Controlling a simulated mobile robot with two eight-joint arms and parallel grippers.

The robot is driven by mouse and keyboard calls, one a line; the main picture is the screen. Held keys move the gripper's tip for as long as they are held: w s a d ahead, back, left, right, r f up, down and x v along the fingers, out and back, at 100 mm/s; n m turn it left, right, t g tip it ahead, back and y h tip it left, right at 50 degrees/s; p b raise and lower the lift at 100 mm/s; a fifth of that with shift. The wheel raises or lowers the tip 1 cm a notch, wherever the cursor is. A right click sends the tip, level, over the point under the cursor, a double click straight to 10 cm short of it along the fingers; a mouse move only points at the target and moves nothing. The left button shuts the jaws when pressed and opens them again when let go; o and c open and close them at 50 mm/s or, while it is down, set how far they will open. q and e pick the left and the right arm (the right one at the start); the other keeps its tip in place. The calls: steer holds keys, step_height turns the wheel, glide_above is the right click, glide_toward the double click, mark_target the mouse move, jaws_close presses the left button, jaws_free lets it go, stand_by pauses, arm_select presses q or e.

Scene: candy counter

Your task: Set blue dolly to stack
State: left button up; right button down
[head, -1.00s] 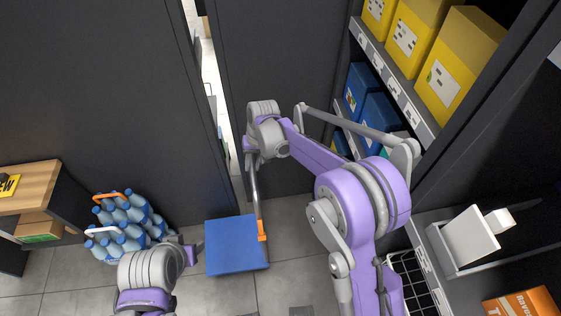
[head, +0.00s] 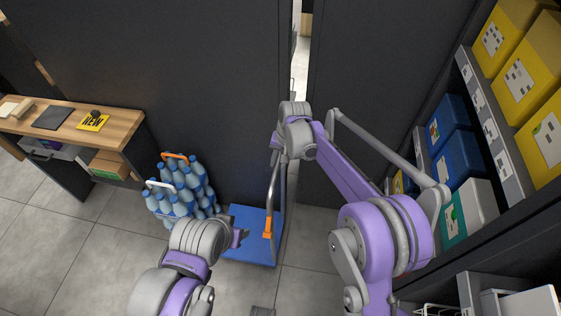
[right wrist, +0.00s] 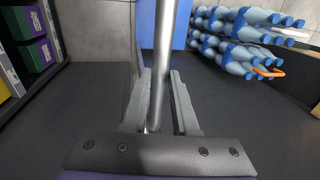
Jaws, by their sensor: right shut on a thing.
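The blue dolly (head: 245,252) is a flat blue platform low on the floor, with an upright metal handle pole carrying an orange part (head: 268,228). My right gripper (head: 277,160) is shut on the pole's upper part; in the right wrist view the pole passes between its two fingers (right wrist: 160,85). Part of the blue platform shows behind the pole in that view (right wrist: 180,25). My left gripper (head: 239,238) is low in front of the platform and hides part of it. Its fingers are too unclear to tell open from shut. I cannot tell which thing is the stack.
Blue bottle packs (head: 180,190) with orange and white handles stand just left of the dolly. A wooden counter (head: 115,130) is further left. Dark wall panels with a narrow bright gap (head: 301,55) stand behind. Shelves with yellow and blue boxes (head: 448,122) line the right. Grey floor is clear at lower left.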

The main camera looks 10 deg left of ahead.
steer(key=c, duration=1)
jaws_free()
steer(key=shift+a, duration=0.3)
steer(key=o, duration=0.3)
steer(key=shift+a, duration=0.1)
steer(key=r, duration=0.3)
steer(key=d+r, duration=0.1)
steer(key=r, duration=0.3)
steer(key=d+r, duration=0.1)
steer(key=r, duration=0.2)
steer(key=shift+d+r, duration=0.15)
steer(key=shift+r, duration=0.2)
